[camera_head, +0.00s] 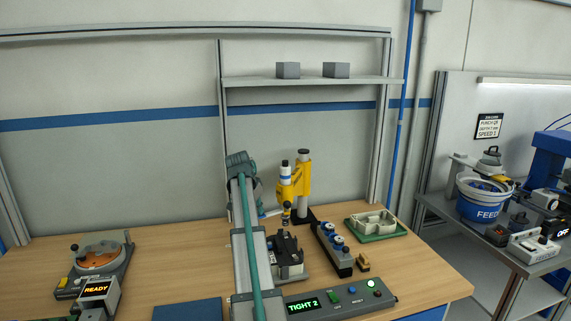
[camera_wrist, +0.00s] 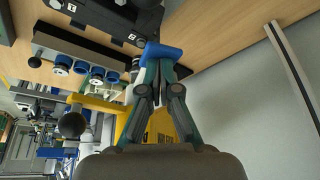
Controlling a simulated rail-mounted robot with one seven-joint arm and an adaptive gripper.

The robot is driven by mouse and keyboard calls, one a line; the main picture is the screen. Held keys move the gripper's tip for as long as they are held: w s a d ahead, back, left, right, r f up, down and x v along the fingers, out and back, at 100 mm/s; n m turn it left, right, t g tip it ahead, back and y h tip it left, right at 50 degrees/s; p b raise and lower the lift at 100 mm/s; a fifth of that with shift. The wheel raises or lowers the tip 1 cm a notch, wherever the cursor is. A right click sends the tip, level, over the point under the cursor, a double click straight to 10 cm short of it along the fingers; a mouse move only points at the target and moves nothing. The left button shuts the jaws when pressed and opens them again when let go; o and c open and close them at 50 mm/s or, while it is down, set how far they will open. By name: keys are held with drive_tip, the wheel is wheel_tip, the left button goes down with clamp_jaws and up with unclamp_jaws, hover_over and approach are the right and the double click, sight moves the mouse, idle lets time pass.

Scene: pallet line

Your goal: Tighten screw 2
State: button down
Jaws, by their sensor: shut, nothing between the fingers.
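A yellow tool stand (camera_head: 303,180) holds an upright driver (camera_head: 286,190) with a white and blue top, its lower end over a dark fixture (camera_head: 288,256). Screw 2 itself is too small to make out. The control box (camera_head: 340,299) display reads "TIGHT 2". My gripper (camera_wrist: 157,52) is shut, its blue tips together in the wrist view. The dark fixture (camera_wrist: 95,14) lies beyond the tips there, and the yellow stand (camera_wrist: 127,122) is partly hidden behind the fingers. In the head view my arm hides most of the gripper, left of the driver.
A dark rack with blue-ringed knobs (camera_head: 333,240) stands right of the fixture. A green tray (camera_head: 377,226) lies at the back right. A round orange-topped device (camera_head: 98,256) and a "READY" display (camera_head: 96,290) are at left.

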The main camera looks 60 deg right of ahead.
drive_tip(key=shift+r+p, duration=1.05)
drive_tip(key=shift+r, duration=1.15)
